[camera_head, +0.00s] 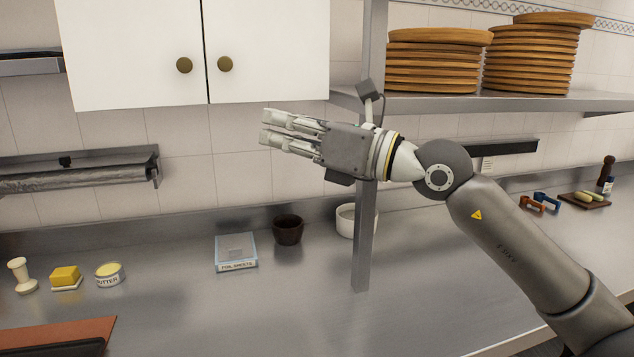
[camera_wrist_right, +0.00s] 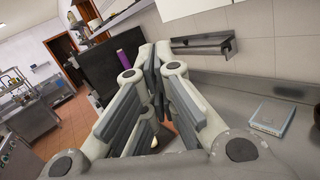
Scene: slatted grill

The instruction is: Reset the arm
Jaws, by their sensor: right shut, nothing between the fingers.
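My right arm (camera_head: 520,240) comes in from the lower right in the head view. Its gripper (camera_head: 266,126) points left, raised above the steel counter and in front of the tiled wall. In the right wrist view the fingers (camera_wrist_right: 156,58) come together at their tips, shut with nothing between them. The gripper touches none of the counter objects. My left gripper is not in view.
A steel post (camera_head: 363,235) rises close behind the right gripper's wrist, under a shelf (camera_head: 450,102) with stacked wooden boards. Cabinet doors (camera_head: 265,50) hang above.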

